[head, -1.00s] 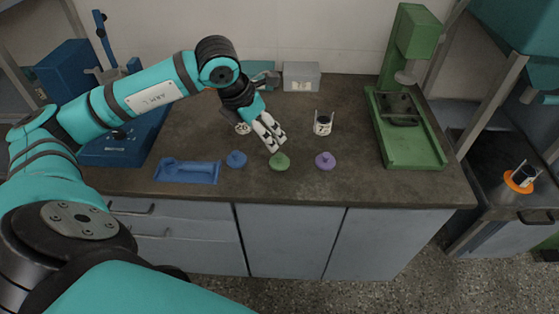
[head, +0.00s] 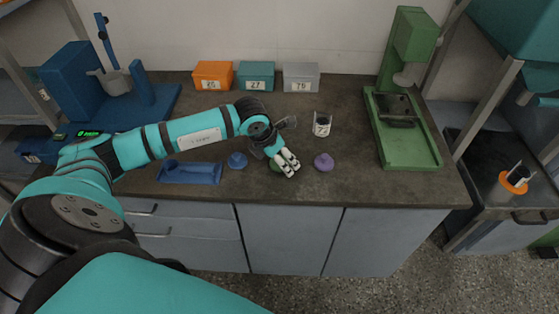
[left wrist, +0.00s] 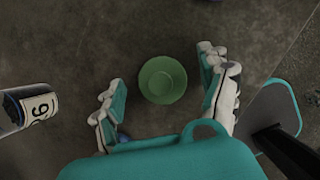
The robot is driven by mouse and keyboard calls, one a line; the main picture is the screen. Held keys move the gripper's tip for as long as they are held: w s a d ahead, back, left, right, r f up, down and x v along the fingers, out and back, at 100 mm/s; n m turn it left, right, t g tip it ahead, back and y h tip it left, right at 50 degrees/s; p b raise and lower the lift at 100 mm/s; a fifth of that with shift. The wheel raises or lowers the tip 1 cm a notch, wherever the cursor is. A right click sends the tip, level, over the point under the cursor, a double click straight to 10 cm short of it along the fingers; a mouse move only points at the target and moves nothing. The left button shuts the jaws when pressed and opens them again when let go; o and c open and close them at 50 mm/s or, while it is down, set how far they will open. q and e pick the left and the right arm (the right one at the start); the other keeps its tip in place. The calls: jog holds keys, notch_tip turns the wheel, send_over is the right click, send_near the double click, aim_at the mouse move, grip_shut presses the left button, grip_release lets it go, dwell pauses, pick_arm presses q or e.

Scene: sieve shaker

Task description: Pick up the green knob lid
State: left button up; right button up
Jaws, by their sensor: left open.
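The green knob lid (left wrist: 162,80) lies on the dark counter. In the left wrist view it sits in the gap between the fingers of my left gripper (left wrist: 165,92), apart from both. In the head view my left gripper (head: 284,162) hangs over the green knob lid (head: 274,167) and hides most of it. The gripper is open and empty. My right gripper is not in view.
A blue knob lid (head: 237,160) lies left of the gripper and a purple knob lid (head: 324,162) right of it. A blue tray (head: 190,173) lies further left. A labelled cup (head: 322,125) stands behind. A green machine (head: 408,150) stands at right; bins (head: 256,76) line the wall.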

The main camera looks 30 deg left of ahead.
pick_arm(q)
jog(key=c, duration=0.9)
